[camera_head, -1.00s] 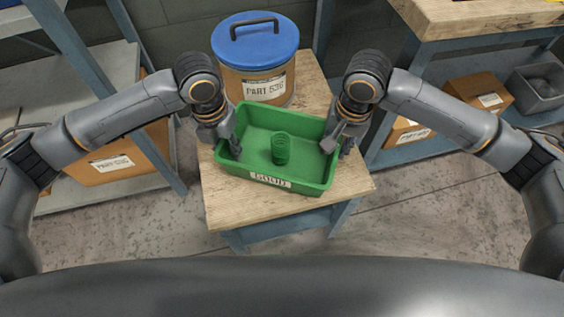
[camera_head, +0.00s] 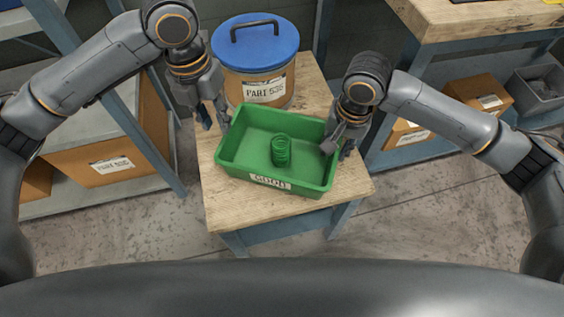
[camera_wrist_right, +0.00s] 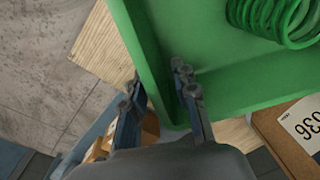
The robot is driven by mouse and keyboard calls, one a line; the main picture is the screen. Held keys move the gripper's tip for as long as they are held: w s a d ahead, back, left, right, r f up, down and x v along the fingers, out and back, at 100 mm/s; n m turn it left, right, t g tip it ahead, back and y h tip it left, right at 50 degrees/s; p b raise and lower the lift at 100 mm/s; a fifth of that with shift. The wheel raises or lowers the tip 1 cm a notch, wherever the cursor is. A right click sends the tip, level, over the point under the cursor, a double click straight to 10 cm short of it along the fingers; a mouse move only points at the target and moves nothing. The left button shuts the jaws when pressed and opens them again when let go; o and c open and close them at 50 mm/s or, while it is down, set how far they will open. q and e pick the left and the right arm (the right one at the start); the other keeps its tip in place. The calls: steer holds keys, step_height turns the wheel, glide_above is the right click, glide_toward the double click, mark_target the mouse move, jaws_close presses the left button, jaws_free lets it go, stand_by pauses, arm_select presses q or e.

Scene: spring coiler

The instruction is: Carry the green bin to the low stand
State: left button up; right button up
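The green bin (camera_head: 237,166), with a label reading GOOD, rests level on the wooden top of a low stand (camera_head: 222,200) with blue-grey legs. A green coil spring (camera_head: 281,150) stands inside the bin and also shows in the right wrist view (camera_wrist_right: 275,18). My left gripper (camera_head: 214,116) is open and empty, above and off the bin's left end. My right gripper (camera_head: 340,143) is at the bin's right end. In the right wrist view my right gripper (camera_wrist_right: 160,92) is open, its fingers apart on either side of the bin wall (camera_wrist_right: 148,50).
A drum (camera_head: 268,88) with a blue lid (camera_head: 254,45) stands on the stand just behind the bin. Shelving with cardboard boxes (camera_head: 110,165) is at left. A workbench (camera_head: 455,20) with boxes and a grey tub (camera_head: 538,90) below is at right. Concrete floor in front is bare.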

steer(key=shift+r, duration=0.55)
arm_select(q)
steer(key=shift+r, duration=0.3)
arm_select(e)
step_height(320, 180, up, 11)
steer(key=shift+d, duration=0.4)
steer(key=shift+s, duration=0.1)
